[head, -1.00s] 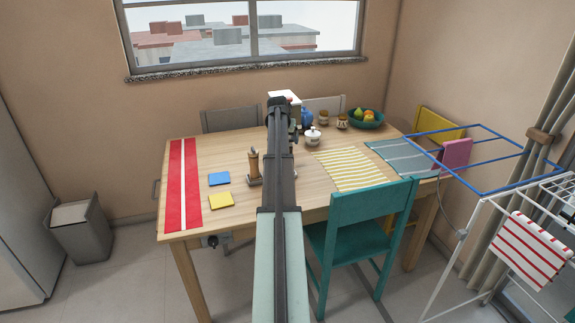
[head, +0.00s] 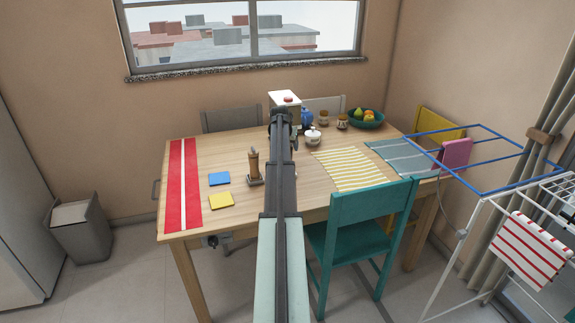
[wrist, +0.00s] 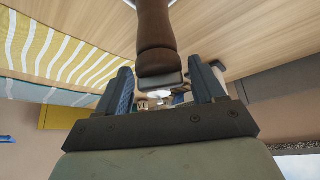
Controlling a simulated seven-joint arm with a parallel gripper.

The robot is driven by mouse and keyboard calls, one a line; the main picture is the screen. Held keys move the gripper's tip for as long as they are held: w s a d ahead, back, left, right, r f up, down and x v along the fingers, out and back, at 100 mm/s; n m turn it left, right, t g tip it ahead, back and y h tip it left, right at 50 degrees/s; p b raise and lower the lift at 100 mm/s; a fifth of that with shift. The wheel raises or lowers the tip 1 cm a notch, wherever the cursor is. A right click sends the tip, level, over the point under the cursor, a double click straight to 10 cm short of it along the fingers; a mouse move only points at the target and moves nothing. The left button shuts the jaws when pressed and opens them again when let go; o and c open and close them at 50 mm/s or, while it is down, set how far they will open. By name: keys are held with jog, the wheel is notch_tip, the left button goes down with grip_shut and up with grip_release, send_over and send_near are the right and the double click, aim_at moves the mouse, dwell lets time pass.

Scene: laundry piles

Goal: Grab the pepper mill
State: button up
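The pepper mill (head: 253,163) is brown, turned wood and stands upright on the table, just left of my arm in the head view. A small dark shape shows at its foot; I cannot tell what it is. In the wrist view, which looks upside down, a brown wooden piece that looks like the mill (wrist: 155,35) comes down from the top edge. Its dark end shows between the two fingers of my gripper (wrist: 162,88). The fingers are spread apart, and no contact with the mill shows.
The wooden table (head: 235,150) holds a red runner (head: 176,185), blue (head: 219,179) and yellow (head: 221,201) squares, and a yellow-striped mat (head: 350,168). A white pot (head: 312,136), a blue pot (head: 306,118) and a fruit bowl (head: 366,119) stand behind. A teal chair (head: 370,210) is in front.

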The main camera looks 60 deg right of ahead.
grip_shut()
dwell(0.4)
